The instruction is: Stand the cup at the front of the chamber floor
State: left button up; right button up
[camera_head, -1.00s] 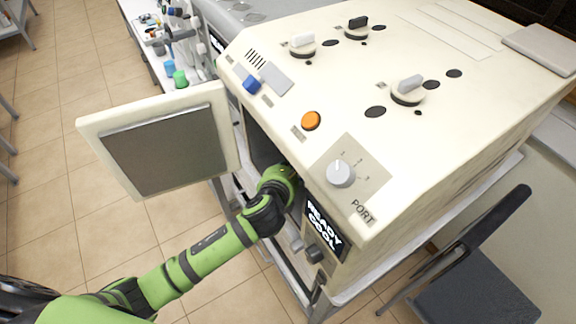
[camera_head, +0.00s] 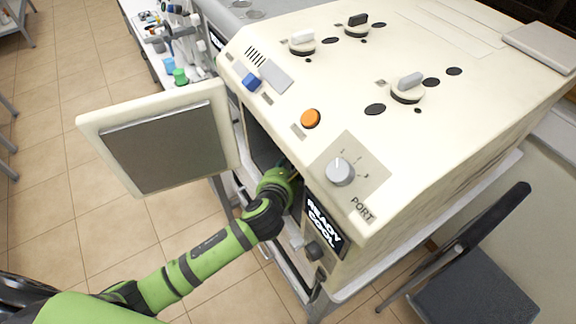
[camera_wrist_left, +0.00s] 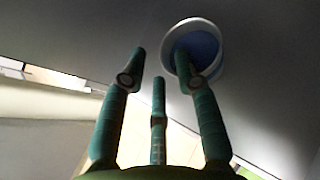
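The cup (camera_wrist_left: 205,27), a white round rim with a blue inside, shows in the left wrist view against a dark grey surface. My left gripper (camera_wrist_left: 160,60) points toward that surface with its green fingers apart and nothing in the gap between them. One fingertip overlaps the cup in the picture; I cannot tell if they touch. In the head view my left arm reaches into the chamber opening (camera_head: 257,140), and the fingers are mostly hidden by the machine. The cup is hidden there. My right gripper is not in view.
The chamber door (camera_head: 160,150) stands wide open, left of the opening. The cream machine (camera_head: 440,130) has knobs and an orange button (camera_head: 310,118) on top. A display (camera_head: 325,226) reading "READY COOL" sits beside my wrist. A dark chair (camera_head: 470,270) stands at the right.

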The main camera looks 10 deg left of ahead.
pick_arm(q)
jog(key=b+v, duration=0.1)
jog(key=v, duration=0.6)
jog(key=shift+f, duration=0.1)
